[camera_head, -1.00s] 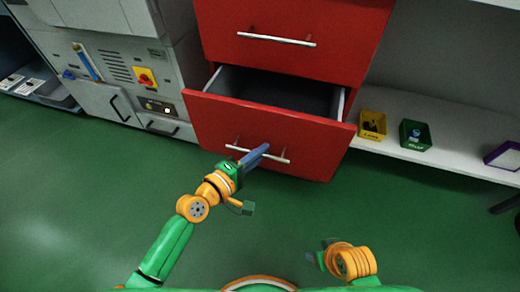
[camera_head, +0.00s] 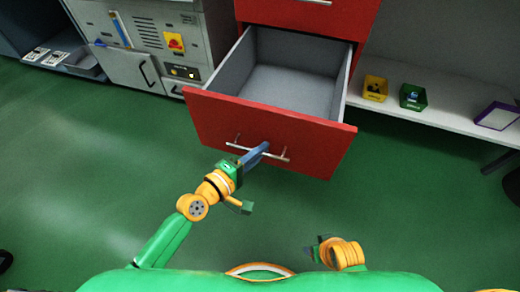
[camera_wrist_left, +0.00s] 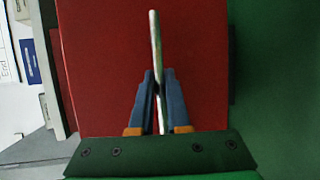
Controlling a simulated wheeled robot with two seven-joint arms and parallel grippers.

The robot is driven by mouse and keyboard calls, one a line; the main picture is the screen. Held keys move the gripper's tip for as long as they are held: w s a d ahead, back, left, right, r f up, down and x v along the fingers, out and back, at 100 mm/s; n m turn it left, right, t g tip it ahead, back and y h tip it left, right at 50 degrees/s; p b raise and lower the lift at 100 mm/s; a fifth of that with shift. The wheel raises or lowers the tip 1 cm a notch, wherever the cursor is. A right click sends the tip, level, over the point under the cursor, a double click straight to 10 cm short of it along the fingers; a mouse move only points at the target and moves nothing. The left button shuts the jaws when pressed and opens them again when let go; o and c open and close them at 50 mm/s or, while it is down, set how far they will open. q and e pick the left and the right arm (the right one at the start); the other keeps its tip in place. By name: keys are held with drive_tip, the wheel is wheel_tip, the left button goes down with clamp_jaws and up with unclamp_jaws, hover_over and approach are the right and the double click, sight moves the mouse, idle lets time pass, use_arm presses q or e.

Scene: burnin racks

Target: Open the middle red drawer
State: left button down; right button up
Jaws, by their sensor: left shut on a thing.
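The red drawer (camera_head: 290,138) is pulled well out of its red cabinet (camera_head: 315,16), and its grey inside is empty. Its metal bar handle (camera_head: 278,156) is on the front face. My left gripper (camera_head: 256,153) is shut on the handle near its middle. In the left wrist view, the blue fingers (camera_wrist_left: 160,88) close around the pale bar (camera_wrist_left: 155,38) in front of the red drawer face (camera_wrist_left: 100,70). My right gripper (camera_head: 314,252) is low in the head view, away from the drawer; its jaws are too unclear to judge.
A grey machine cabinet (camera_head: 135,65) stands left of the drawer. To the right, a white shelf (camera_head: 450,115) holds a yellow bin (camera_head: 375,88), a green bin (camera_head: 413,97) and a purple-edged box (camera_head: 497,116). Green floor (camera_head: 90,170) is free around me.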

use_arm(q)
drive_tip(key=shift+s+a, duration=0.1)
drive_tip(key=shift+s, duration=0.25)
use_arm(e)
drive_tip(key=shift+s+a, duration=0.15)
drive_tip(key=shift+s, duration=0.15)
use_arm(q)
drive_tip(key=c, duration=0.9)
unclamp_jaws()
drive_tip(key=v, duration=0.7)
use_arm(e)
drive_tip(key=shift+s+f, duration=0.15)
drive_tip(key=shift+f, duration=0.3)
